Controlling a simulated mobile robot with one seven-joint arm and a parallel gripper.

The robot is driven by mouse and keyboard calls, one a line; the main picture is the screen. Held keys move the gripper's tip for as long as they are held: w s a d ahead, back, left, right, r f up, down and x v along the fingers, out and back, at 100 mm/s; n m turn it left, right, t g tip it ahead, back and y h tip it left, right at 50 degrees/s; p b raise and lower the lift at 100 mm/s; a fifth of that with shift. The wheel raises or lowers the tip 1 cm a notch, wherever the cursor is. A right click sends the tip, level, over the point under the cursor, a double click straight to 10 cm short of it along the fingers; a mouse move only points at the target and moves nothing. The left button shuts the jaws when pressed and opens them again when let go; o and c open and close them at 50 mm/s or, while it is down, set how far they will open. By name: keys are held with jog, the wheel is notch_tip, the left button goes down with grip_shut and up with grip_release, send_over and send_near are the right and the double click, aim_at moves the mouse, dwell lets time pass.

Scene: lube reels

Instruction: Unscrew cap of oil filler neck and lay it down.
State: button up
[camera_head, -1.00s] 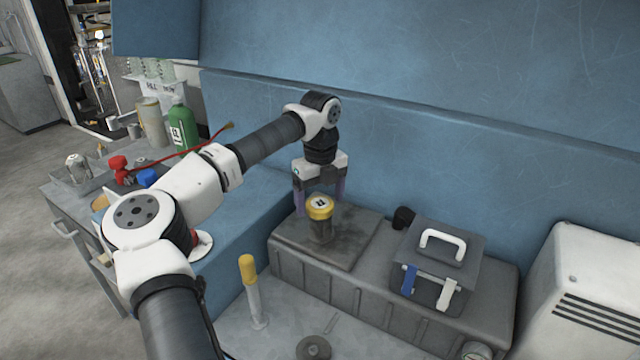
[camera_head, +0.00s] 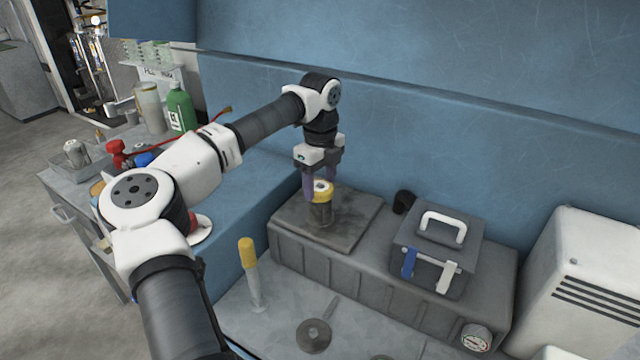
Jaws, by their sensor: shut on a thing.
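The yellow cap (camera_head: 322,187) sits on top of the dark oil filler neck (camera_head: 321,213), which stands upright on a flat dark plate on the grey housing. My gripper (camera_head: 321,188) points down at the neck. Its two purple fingers are on either side of the cap and shut on it. The fingers hide parts of the cap's sides. I cannot see whether the cap has turned on the neck.
The dark plate (camera_head: 353,225) has bare room around the neck. A grey box with a white handle (camera_head: 442,228) stands to the right. A yellow-handled dipstick (camera_head: 248,253) rises in front. A blue wall (camera_head: 420,120) stands behind.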

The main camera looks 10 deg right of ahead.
aim_at(320, 186)
jog(key=shift+n, duration=0.9)
jog(key=shift+r, duration=0.15)
jog(key=shift+r+p, duration=2.3)
jog(key=shift+r, duration=1.35)
